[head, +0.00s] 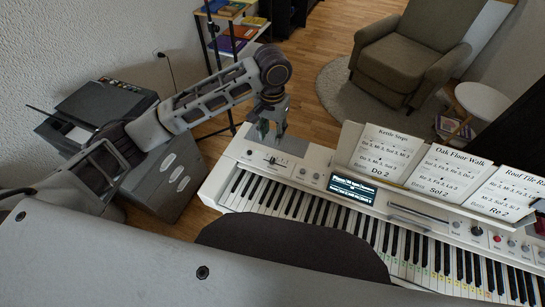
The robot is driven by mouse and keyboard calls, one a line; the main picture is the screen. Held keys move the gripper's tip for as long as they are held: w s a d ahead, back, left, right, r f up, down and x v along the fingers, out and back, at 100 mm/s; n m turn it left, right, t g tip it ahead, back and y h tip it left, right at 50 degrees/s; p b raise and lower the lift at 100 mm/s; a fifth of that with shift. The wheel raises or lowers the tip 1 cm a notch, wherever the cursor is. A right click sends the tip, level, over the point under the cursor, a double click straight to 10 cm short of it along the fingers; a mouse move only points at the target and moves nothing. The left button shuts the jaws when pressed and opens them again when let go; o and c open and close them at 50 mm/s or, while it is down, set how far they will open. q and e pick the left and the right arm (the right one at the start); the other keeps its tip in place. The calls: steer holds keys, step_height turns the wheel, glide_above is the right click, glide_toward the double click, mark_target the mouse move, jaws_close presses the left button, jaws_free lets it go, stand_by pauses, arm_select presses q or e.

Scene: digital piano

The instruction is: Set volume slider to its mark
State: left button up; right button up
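The white digital piano (232,160) stretches from the centre to the right edge. On its left end panel is a small dark control with pale marks around it (272,160), probably the volume slider; its setting and mark are too small to read. My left gripper (272,133) points down over the back of this panel, just behind the control. Its two fingers look apart with nothing visible between them. I cannot tell whether they touch the piano. My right gripper is not in view.
Small knobs (303,172) and a lit display (352,188) lie to the right on the piano. Song sheets (385,150) stand along its back. A dark stool seat (295,245) is in front. A grey cabinet (165,180) with a printer (105,102) stands left.

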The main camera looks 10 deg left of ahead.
mark_target(272, 159)
arm_select(q)
steer(key=shift+f, duration=0.15)
stand_by(0.4)
step_height(272, 159, down, 12)
steer(key=shift+f+b, duration=0.1)
steer(key=shift+b, duration=0.4)
steer(key=shift+f, duration=0.7)
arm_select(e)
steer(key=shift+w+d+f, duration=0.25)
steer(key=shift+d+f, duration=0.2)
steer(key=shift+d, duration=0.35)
arm_select(q)
steer(key=shift+c, duration=0.4)
jaws_close()
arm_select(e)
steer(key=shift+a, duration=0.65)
